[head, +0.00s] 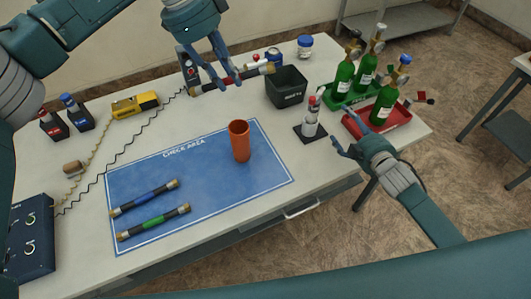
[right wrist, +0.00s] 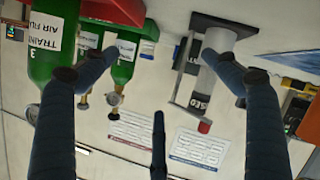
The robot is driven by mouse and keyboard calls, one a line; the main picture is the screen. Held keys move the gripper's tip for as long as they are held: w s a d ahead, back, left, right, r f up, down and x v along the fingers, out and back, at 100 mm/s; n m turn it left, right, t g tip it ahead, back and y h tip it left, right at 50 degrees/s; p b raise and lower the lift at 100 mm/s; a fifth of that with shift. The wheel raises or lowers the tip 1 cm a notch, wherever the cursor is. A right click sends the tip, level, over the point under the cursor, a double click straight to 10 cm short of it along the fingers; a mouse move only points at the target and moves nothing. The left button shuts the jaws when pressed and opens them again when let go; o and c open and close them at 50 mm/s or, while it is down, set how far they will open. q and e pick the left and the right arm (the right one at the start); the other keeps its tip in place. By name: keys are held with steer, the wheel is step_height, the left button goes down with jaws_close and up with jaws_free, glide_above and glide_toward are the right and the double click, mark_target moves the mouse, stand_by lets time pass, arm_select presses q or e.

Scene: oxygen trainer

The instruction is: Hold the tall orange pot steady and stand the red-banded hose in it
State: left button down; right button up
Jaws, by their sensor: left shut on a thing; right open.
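The tall orange pot (head: 240,142) stands upright on the blue check-area mat (head: 205,190). Its top is open and no gripper touches it. My left gripper (head: 227,80) is behind the pot in the head view, shut on the red-banded hose (head: 259,72). This dark hose has brass ends and lies roughly level; the fingers hide part of it. I cannot tell its height above the table. My right gripper (head: 358,148) is open and empty, to the right of the pot near the table's right side; its fingers also show in the right wrist view (right wrist: 165,75).
Blue-banded (head: 145,198) and green-banded (head: 153,222) hoses lie on the mat. A black bin (head: 287,88), a small grey-and-red device on a dark base (head: 310,125), and green cylinders (head: 384,103) in trays stand at the right. The mat around the pot is clear.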

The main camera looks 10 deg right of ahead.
steer(key=s+a+m+y, duration=0.2)
steer(key=s+a+y, duration=0.15)
steer(key=a, duration=1.25)
steer(key=m+g+y, duration=0.2)
glide_toward(248, 141)
steer(key=w, duration=0.1)
steer(key=x, duration=1.2)
steer(key=shift+s+a+f, duration=0.15)
steer(key=shift+a, duration=0.05)
steer(key=c, duration=1.3)
